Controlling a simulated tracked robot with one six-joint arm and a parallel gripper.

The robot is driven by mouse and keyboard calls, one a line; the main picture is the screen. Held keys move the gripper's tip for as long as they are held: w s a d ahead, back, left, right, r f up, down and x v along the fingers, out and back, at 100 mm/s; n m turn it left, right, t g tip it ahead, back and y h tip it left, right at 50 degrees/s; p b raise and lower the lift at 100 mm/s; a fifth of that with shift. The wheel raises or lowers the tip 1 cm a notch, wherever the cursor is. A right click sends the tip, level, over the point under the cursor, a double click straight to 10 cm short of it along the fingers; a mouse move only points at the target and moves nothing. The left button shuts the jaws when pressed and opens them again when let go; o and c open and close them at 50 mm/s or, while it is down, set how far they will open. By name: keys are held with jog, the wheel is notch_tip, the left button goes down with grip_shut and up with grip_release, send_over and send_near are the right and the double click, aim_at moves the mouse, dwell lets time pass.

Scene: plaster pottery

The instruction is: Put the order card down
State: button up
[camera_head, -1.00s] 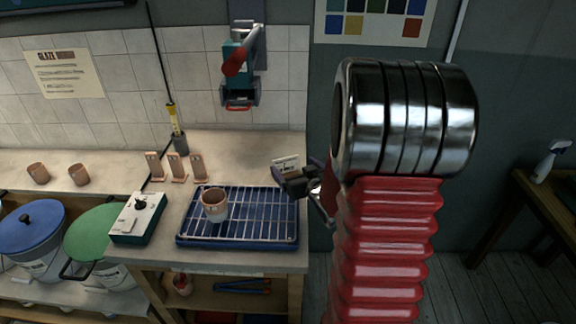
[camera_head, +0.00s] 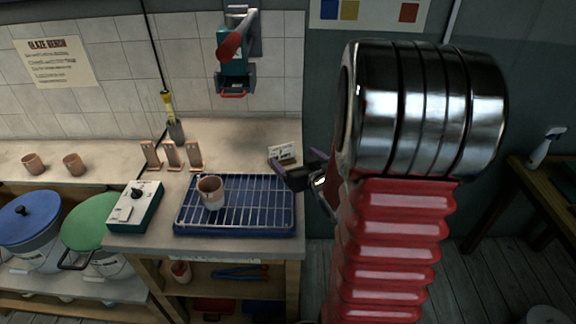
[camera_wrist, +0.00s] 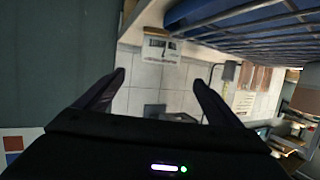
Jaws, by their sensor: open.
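The order card (camera_head: 283,153), a small white card with dark print in a brown base, stands on the bench top behind the right end of the blue rack tray. My gripper (camera_head: 290,174) is just in front of the card and a little to its right, above the bench's right edge. In the wrist view the card (camera_wrist: 161,47) appears inverted, beyond the two spread fingers of my gripper (camera_wrist: 160,82). The fingers are open, with nothing between them, and look apart from the card.
The blue tray with its wire rack (camera_head: 262,212) holds a part-glazed cup (camera_head: 212,193). Several tan test tiles (camera_head: 172,153) stand behind it. A control box (camera_head: 134,207) sits left of the tray. A teal and red wall device (camera_head: 234,60) hangs above. Bare bench lies around the card.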

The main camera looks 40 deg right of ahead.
jog(key=shift+a+r, duration=0.3)
jog(key=shift+r, duration=0.05)
jog(key=s+a+r+n+g+y, duration=0.1)
jog(key=s+a+r+g, duration=0.3)
jog(key=s+a, duration=0.6)
jog(key=s+a+r+n+g+y, duration=0.2)
jog(key=s+a+r+g, duration=0.2)
jog(key=s+a, duration=0.6)
jog(key=a+r, duration=0.1)
jog(key=a, duration=0.6)
jog(key=shift+s+g+y, duration=0.25)
jog(key=shift+g+y, duration=0.05)
jog(key=shift+y, duration=0.1)
